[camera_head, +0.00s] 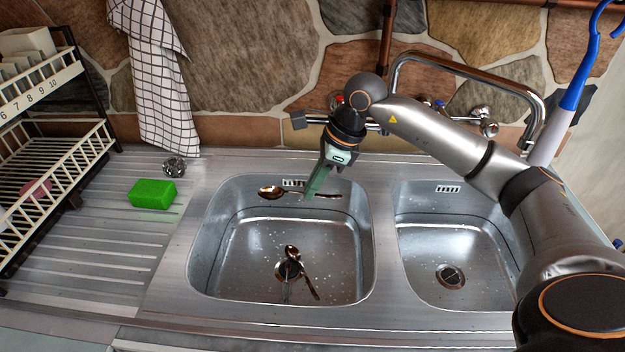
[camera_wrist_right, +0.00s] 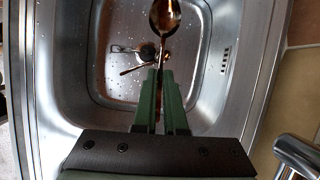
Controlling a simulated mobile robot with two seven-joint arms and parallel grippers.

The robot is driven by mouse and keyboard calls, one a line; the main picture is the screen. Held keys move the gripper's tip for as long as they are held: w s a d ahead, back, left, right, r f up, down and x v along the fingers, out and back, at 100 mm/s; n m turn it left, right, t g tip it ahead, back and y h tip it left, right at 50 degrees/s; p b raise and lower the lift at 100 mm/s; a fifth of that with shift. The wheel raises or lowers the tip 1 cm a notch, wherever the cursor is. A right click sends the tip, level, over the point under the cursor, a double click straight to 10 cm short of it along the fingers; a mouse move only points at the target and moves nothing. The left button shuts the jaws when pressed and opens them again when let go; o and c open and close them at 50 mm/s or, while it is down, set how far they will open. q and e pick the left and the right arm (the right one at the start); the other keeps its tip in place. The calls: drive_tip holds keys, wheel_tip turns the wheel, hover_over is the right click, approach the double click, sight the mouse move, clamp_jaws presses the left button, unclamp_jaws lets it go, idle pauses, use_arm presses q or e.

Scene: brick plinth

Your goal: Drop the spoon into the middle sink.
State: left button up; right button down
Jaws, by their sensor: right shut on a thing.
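My right gripper (camera_head: 309,196) is shut on a spoon (camera_head: 271,192) by its handle. The spoon is coppery and held roughly level, bowl to the left, over the back part of the middle sink (camera_head: 240,255). In the right wrist view the spoon's bowl (camera_wrist_right: 165,17) extends beyond the green fingertips (camera_wrist_right: 163,75), with the sink (camera_wrist_right: 205,85) below. Other spoons (camera_head: 292,254) lie on the sink's bottom around the drain, and they also show in the wrist view (camera_wrist_right: 133,70). My left gripper is not in view.
A second sink (camera_head: 425,275) lies to the right, below my right arm. The tap (camera_head: 470,70) arches behind it. A green sponge (camera_head: 152,194), a metal scourer (camera_head: 174,166) and a dish rack (camera_head: 60,165) are on the left. A checked towel (camera_head: 160,85) hangs behind.

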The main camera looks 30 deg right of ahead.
drive_tip(key=shift+f+b, duration=0.4)
drive_tip(key=shift+f, duration=0.55)
drive_tip(key=c, duration=0.9)
unclamp_jaws()
drive_tip(key=v, duration=1.2)
drive_tip(key=shift+r, duration=0.3)
